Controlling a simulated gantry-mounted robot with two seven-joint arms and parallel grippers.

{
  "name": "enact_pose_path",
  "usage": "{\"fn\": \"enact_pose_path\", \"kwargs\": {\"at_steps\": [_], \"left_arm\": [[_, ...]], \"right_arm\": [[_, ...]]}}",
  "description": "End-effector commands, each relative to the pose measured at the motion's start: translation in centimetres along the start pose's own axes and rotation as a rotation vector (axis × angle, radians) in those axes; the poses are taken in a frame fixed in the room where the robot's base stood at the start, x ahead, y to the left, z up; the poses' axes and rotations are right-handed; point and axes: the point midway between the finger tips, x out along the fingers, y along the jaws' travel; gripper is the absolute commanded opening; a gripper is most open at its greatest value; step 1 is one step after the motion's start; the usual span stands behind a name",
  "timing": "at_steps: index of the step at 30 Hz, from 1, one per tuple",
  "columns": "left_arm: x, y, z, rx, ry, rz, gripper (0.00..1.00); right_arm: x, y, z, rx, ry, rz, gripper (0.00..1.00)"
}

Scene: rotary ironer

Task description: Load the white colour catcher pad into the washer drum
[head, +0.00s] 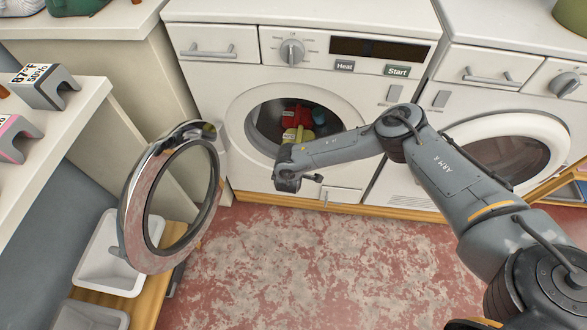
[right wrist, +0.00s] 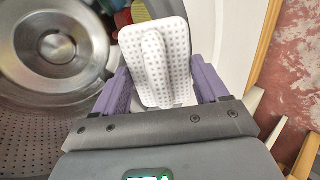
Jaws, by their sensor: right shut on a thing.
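In the right wrist view the white colour catcher pad (right wrist: 154,62), dotted and with a raised ridge, is between the purple fingers of my right gripper (right wrist: 155,90), which is shut on it. The washer drum (right wrist: 35,130) fills the left of that view, with a round metal centre. In the head view the end of my right arm is just in front of the open drum (head: 268,122); the fingers and pad are hidden there. Red, blue and yellow laundry (head: 297,120) lies inside the drum. My left gripper is not in view.
The round washer door (head: 130,215) is swung open to the left. A second washer with a closed door (head: 500,155) stands at the right. The red floor (head: 300,270) in front is clear.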

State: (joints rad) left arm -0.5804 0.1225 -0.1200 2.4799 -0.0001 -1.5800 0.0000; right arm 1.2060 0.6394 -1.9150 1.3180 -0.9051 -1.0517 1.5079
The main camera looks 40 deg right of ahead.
Motion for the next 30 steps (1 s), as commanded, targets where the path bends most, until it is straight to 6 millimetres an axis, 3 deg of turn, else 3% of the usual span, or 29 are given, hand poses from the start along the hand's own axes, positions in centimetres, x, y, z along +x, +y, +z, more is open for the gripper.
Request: {"fn": "enact_pose_path", "kwargs": {"at_steps": [30], "left_arm": [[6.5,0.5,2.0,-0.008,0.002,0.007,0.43]], "right_arm": [[8.2,6.0,0.1,0.003,-0.001,0.002,0.44]]}}
